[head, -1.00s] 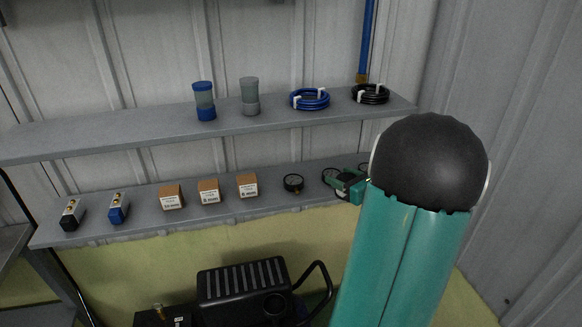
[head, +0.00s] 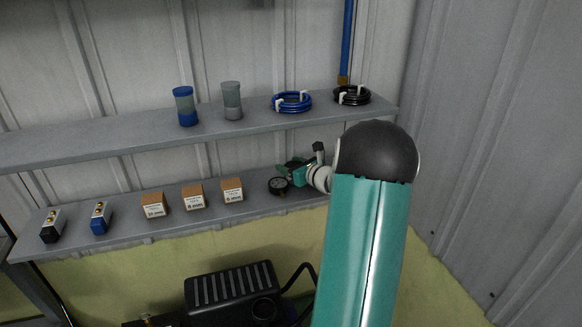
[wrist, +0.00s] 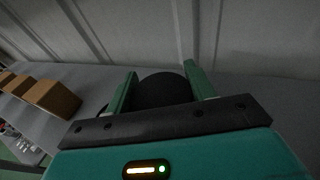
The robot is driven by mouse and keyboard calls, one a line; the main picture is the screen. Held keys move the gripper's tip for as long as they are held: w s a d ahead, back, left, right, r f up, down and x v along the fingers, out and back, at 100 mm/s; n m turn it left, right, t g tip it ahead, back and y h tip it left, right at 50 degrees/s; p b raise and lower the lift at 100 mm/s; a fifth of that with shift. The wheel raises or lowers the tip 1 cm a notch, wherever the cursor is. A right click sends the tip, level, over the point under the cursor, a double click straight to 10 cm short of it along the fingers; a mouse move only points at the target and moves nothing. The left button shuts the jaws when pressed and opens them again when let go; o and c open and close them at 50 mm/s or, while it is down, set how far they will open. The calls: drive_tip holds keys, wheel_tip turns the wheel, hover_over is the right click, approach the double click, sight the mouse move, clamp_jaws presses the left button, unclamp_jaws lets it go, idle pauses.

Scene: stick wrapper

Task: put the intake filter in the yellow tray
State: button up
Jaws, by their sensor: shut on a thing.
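My gripper (wrist: 160,76) is shut on a black round thing (wrist: 160,90), which sits between the two green fingers in the wrist view. Only its dark rounded face shows, so I cannot tell for sure that it is the intake filter. I see no yellow tray in either view.
The lower shelf (head: 130,227) also carries several small cardboard boxes (head: 193,197) and two brass-topped blocks (head: 100,217). The upper shelf (head: 150,137) holds two cylinders (head: 232,100) and two hose coils (head: 292,102), close above my gripper. A black machine (head: 230,290) stands below.

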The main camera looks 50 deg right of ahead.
drive_tip(key=shift+f, duration=0.25)
drive_tip(key=o, duration=1)
drive_tip(key=shift+f, duration=0.1)
